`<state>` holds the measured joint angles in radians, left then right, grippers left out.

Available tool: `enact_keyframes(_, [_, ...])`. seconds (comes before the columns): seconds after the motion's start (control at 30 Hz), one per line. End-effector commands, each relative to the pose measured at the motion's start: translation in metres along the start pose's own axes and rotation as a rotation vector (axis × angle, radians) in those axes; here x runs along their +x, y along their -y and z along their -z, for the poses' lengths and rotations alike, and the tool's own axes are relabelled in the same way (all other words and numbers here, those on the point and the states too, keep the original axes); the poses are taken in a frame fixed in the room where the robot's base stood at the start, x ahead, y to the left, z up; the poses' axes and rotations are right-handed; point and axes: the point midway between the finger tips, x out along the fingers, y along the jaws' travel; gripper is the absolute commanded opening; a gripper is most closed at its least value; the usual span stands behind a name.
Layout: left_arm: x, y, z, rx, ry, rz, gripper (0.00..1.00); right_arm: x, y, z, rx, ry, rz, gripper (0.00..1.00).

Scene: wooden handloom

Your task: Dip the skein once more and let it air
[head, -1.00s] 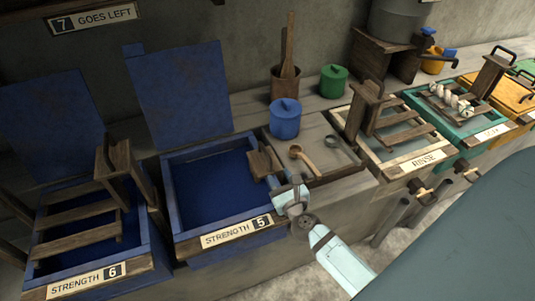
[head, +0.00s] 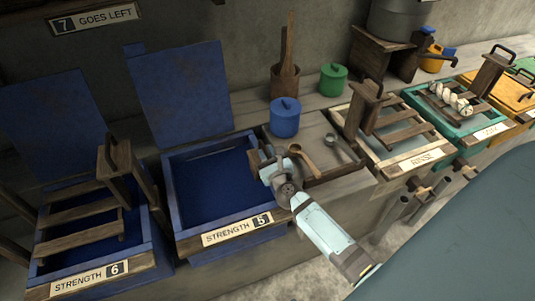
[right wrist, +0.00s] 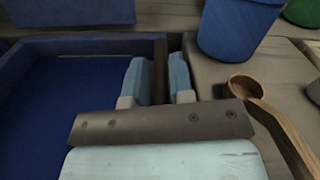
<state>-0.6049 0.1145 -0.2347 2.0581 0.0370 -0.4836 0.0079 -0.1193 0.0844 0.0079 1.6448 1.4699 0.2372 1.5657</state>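The white skein (head: 455,100) lies on a slatted wooden rack over the green vat at the right of the head view. My right gripper (head: 266,163) is far from it, above the right edge of the blue vat labelled Strength 5 (head: 176,205). In the right wrist view its two pale blue fingers (right wrist: 160,85) are a narrow gap apart, with a dark brown wooden strip showing between them. I cannot tell whether they grip this strip or it lies beyond them. The blue vat holds dark blue liquid (head: 210,185). My left gripper is not in view.
A wooden ladle (head: 305,159) and a grey spoon (head: 345,150) lie right of my gripper. A blue pot (head: 285,118) and a green pot (head: 333,80) stand behind. Wooden racks stand over the Strength 6 vat (head: 160,235) and the Rinse vat (head: 418,165).

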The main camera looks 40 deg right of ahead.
Motion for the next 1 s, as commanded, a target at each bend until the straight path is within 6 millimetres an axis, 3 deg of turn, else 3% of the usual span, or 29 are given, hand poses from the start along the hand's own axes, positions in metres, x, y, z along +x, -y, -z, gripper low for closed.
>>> enact_keyframes(0.1, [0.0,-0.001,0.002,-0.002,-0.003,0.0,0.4,0.0,0.001,0.0,-0.001,0.0,0.002,0.0])
enact_keyframes(0.3, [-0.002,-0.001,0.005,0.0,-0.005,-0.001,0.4,0.0,0.002,-0.003,-0.002,0.0,0.003,0.0])
enact_keyframes(0.47, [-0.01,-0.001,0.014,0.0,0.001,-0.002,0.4,0.0,0.006,-0.019,-0.002,0.001,0.004,0.0])
enact_keyframes(0.77, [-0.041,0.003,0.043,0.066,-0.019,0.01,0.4,0.0,0.019,-0.086,-0.003,0.001,0.006,0.0])
enact_keyframes(1.0, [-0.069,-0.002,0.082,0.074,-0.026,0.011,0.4,0.0,0.03,-0.138,-0.004,0.001,0.006,0.0])
